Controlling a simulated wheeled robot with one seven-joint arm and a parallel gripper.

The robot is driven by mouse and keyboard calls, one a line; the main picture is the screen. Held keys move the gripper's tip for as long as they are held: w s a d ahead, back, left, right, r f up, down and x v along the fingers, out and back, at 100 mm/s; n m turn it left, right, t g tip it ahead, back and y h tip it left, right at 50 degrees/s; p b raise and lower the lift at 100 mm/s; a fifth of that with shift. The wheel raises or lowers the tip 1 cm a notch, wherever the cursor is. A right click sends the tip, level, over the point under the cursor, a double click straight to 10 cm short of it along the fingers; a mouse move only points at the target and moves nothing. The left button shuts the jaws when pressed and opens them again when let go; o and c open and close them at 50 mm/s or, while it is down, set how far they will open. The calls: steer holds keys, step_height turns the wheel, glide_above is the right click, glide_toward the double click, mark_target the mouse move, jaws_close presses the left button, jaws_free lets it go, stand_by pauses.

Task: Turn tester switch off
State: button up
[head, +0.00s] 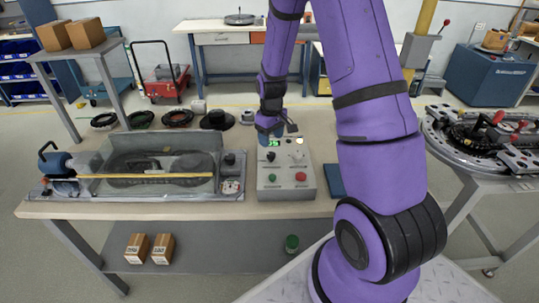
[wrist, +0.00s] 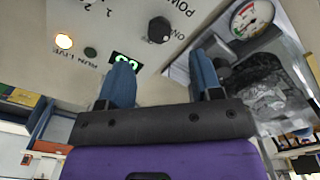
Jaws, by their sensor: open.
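The tester is a grey box (head: 286,187) on the workbench, with a lit green display, a glowing amber lamp, and red and green buttons. Its black POWER knob (head: 271,157) is at the left of the panel. In the wrist view the knob (wrist: 159,29) appears upside down beside the ON label; its setting is too small to read surely. The lit display (wrist: 127,60) and the amber lamp (wrist: 64,41) also show there. My gripper (head: 270,136) is over the back left of the tester. Its blue fingers (wrist: 163,73) are apart and empty, with the knob beyond them, not between them.
A clear-covered belt unit (head: 150,160) with a gauge (wrist: 251,18) stands just left of the tester. Several dark rings (head: 178,118) lie along the bench's back. A dark blue pad (head: 333,180) lies right of the tester. The round track (head: 485,135) is on another table at right.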

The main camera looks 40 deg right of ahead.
mark_target(271, 154)
step_height(271, 154, down, 8)
stand_by(0.4)
steer(key=c, duration=0.9)
